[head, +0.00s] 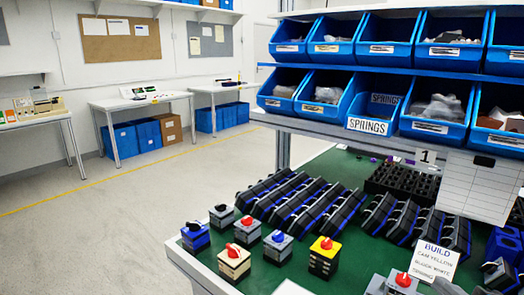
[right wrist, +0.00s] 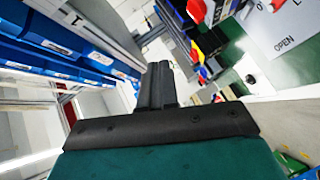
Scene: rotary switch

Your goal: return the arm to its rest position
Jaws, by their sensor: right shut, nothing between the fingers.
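My right gripper (right wrist: 158,82) shows in the right wrist view, its two dark fingers together with nothing between them. It is apart from the workbench (head: 328,170), whose switches appear beyond the fingers at the upper right of that view. In the head view I cannot make out either gripper clearly. Several rotary switches stand along the near part of the green bench top, among them a yellow and black one with a red knob (head: 325,244) and a grey one with a blue knob (head: 278,237). My left gripper is not in view.
Two rows of blue bins (head: 388,42) hang over the back of the bench. Dark racks (head: 300,205) fill its middle. A "BUILD" card (head: 435,258) stands at the right. The floor (head: 120,230) at left is clear, with side tables (head: 140,101) along the wall.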

